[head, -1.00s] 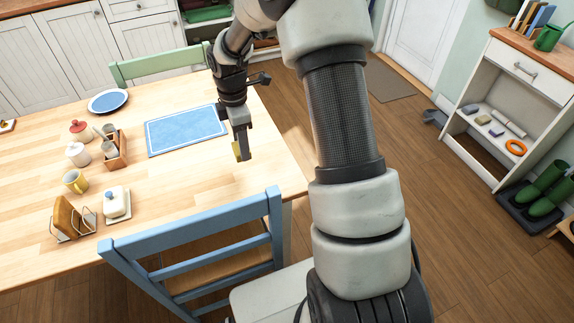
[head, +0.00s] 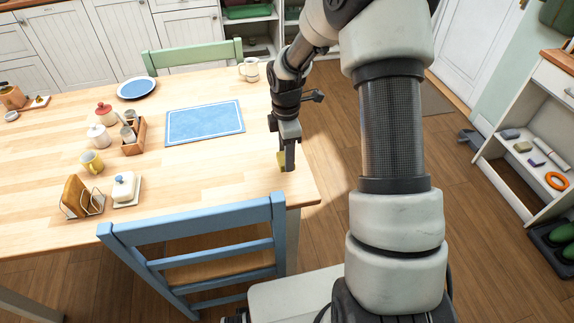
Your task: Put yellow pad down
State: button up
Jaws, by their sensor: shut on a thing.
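The yellow pad (head: 282,161) is a small yellow piece at the tip of my gripper (head: 287,160). My gripper points down and is shut on the pad, which is partly hidden by the fingers. Gripper and pad show over the right end of the wooden table (head: 220,172), near its right edge and right of the blue placemat (head: 204,123). I cannot tell whether the pad touches the tabletop.
The table's left side holds a toast rack (head: 82,197), butter dish (head: 125,188), yellow mug (head: 91,162) and caddy (head: 134,137). A blue chair (head: 200,232) stands at the front, a green chair (head: 193,55) behind. Bare tabletop lies between placemat and blue chair.

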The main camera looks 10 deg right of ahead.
jog(key=shift+f+b, duration=0.3)
jog(key=shift+f, duration=1.7)
jog(key=shift+f, duration=0.15)
jog(key=o, duration=1)
